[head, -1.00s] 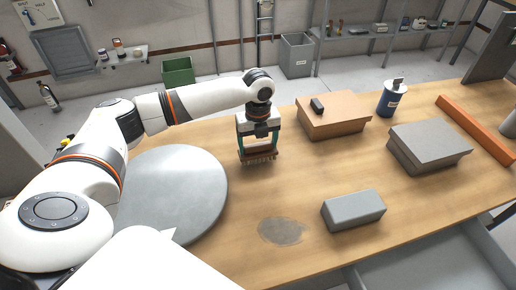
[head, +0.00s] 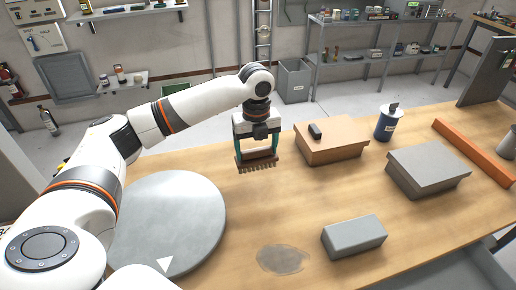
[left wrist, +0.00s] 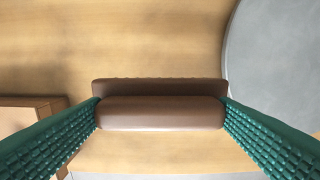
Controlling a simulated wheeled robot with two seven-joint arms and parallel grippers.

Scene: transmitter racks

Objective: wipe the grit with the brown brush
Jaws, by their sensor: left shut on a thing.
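The brown brush (head: 257,162) is held with its bristles down above the wooden table, right of the round grey plate. My left gripper (head: 257,150) is shut on it. In the left wrist view the brush (left wrist: 160,112) sits between the green fingers of the left gripper (left wrist: 162,113). The grit (head: 283,259) is a flat grey patch on the table near the front, left of a grey block. The brush is well behind the grit and apart from it. My right gripper is not in view.
A round grey plate (head: 170,222) lies left of the grit. A grey block (head: 354,236) stands right of it. A tan box (head: 330,147) with a small black item, a blue can (head: 386,124), a larger grey box (head: 428,170) and an orange bar (head: 474,150) stand farther right.

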